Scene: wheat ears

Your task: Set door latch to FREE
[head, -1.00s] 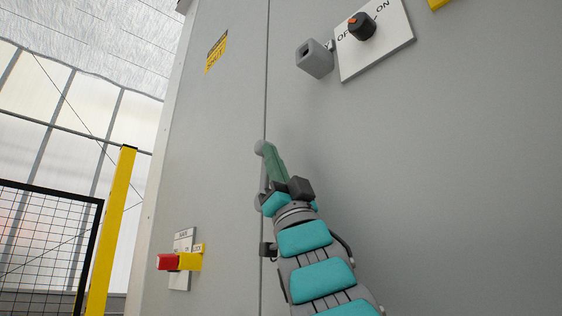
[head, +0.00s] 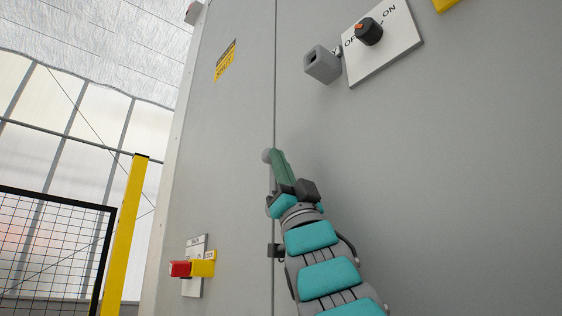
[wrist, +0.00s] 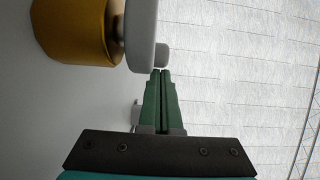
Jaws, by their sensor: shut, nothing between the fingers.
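In the wrist view, a pale rounded lever (wrist: 142,32) with a small stub joins a yellow cylinder (wrist: 75,30). The tips of my gripper (wrist: 161,73) are just below that stub; I cannot tell whether they touch it. The green fingers are together and hold nothing. A plate (head: 194,287) with a red knob (head: 179,269) and a yellow block (head: 203,268) is at lower left. Its lettering is too small to read, so I cannot tell which fitting is the latch.
A white ON/OFF plate (head: 398,52) with a black rotary knob (head: 369,31) is at upper right, next to a grey square block (head: 322,64). A yellow post (head: 127,232) and mesh fence (head: 50,250) stand at left.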

